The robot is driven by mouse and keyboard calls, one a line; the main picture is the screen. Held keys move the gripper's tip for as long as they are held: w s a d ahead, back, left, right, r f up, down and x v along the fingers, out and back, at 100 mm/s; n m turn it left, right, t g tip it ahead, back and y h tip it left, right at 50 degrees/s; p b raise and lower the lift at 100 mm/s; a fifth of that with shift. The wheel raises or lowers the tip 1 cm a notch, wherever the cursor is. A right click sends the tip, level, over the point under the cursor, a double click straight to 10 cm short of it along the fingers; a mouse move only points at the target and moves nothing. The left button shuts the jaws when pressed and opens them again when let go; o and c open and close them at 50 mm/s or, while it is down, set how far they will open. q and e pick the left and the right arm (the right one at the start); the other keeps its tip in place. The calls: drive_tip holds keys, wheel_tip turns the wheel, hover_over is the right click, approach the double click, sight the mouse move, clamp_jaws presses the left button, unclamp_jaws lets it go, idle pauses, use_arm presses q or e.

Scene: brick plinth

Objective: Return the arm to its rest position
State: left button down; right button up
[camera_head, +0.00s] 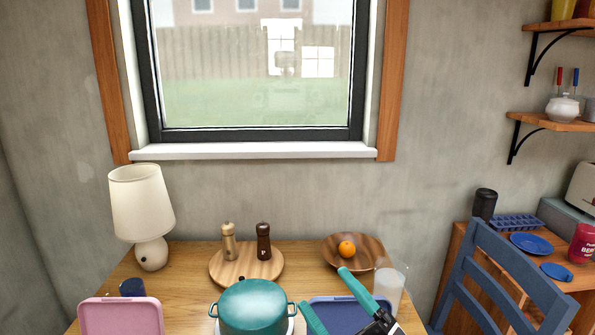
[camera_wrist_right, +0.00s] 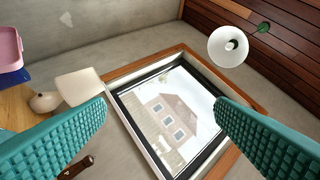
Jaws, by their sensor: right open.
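My right gripper (camera_head: 333,299) comes in at the bottom of the head view, with teal fingers spread apart and nothing between them. It shows above the blue tray (camera_head: 322,309) and just right of the teal pot (camera_head: 252,306). In the right wrist view the gripper (camera_wrist_right: 160,110) has its two teal fingers wide apart, with the window (camera_wrist_right: 170,118) seen beyond them. My left gripper is not in view.
On the wooden table (camera_head: 190,262) stand a lamp (camera_head: 141,205), a round board (camera_head: 247,268) with two mills, a bowl (camera_head: 365,256) with an orange, a pink tray (camera_head: 121,316) and a clear glass (camera_head: 389,287). A blue chair (camera_head: 497,276) stands at right.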

drive_tip(key=w+d+f+m+t+h, duration=0.25)
drive_tip(key=d+f+m+h, duration=0.45)
drive_tip(key=m+h, duration=0.45)
drive_tip(key=s+d+f+m+g+h, duration=0.3)
drive_tip(key=d+f+g, duration=0.1)
drive_tip(key=f, duration=0.3)
drive_tip(key=s+d+f+m+g+h, duration=0.3)
drive_tip(key=s+d+f+m+g, duration=0.1)
drive_tip(key=f, duration=0.2)
drive_tip(key=s+f+g+y, duration=0.1)
drive_tip(key=s+f+g, duration=0.4)
drive_tip(key=s, duration=0.4)
drive_tip(key=s+f+g+y, duration=0.1)
drive_tip(key=s+f+g, duration=0.3)
drive_tip(key=s+f, duration=0.3)
wheel_tip(320, 180, down, 24)
drive_tip(key=s+g, duration=0.2)
drive_tip(key=s+d+f, duration=0.3)
drive_tip(key=s+f, duration=1.3)
drive_tip(key=shift+s+d+f+g, duration=0.15)
drive_tip(key=shift+d+f+g, duration=0.05)
drive_tip(key=shift+f+g, duration=0.15)
drive_tip(key=shift+m, duration=0.25)
